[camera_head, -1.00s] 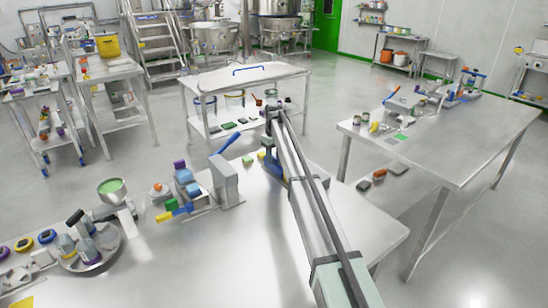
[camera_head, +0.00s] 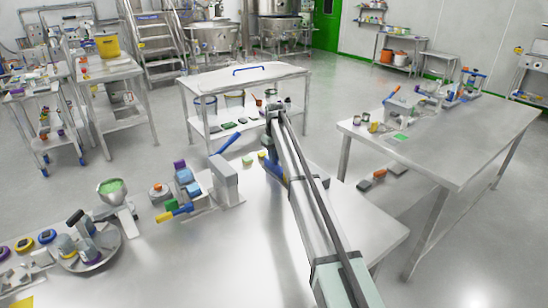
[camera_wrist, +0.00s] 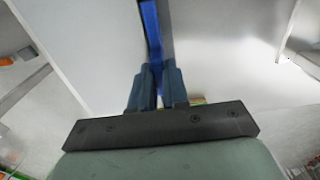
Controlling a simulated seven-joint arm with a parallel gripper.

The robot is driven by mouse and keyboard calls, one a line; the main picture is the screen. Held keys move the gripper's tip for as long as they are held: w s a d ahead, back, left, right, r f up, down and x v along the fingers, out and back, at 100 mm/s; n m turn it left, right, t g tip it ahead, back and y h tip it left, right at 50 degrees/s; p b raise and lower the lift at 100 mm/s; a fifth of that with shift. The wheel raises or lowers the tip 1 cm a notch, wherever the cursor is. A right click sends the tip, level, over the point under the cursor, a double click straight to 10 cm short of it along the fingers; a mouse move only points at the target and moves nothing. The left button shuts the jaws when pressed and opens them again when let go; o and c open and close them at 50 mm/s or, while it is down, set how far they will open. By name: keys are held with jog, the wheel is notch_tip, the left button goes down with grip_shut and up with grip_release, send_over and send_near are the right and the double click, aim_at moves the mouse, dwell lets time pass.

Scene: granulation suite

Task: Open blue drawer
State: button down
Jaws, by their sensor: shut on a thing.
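My gripper (camera_wrist: 155,76) is shut on a thin blue part (camera_wrist: 151,25), which stands between its fingertips in the wrist view. Grey panel-like surfaces lie on both sides of it. I cannot tell from this close view whether the blue part is a drawer's handle or its front. In the head view my arm reaches over the front steel bench, and its links hide most of the gripper. A bit of blue (camera_head: 270,166) shows low beside my arm there. No clearly open drawer shows in either view.
On the front bench (camera_head: 240,245), a grey device with a blue lever (camera_head: 230,142) stands left of my arm. Blue, green and yellow blocks, a funnel (camera_head: 111,189) and a round tray stand further left. Another steel table (camera_head: 455,145) is at right, with open floor between.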

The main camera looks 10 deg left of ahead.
jog(key=shift+f, duration=0.1)
jog(key=s+a, duration=0.6)
jog(key=shift+s, duration=0.15)
jog(key=c, duration=1.1)
grip_release()
notch_tip(320, 180, up, 14)
jog(key=shift+f, duration=0.1)
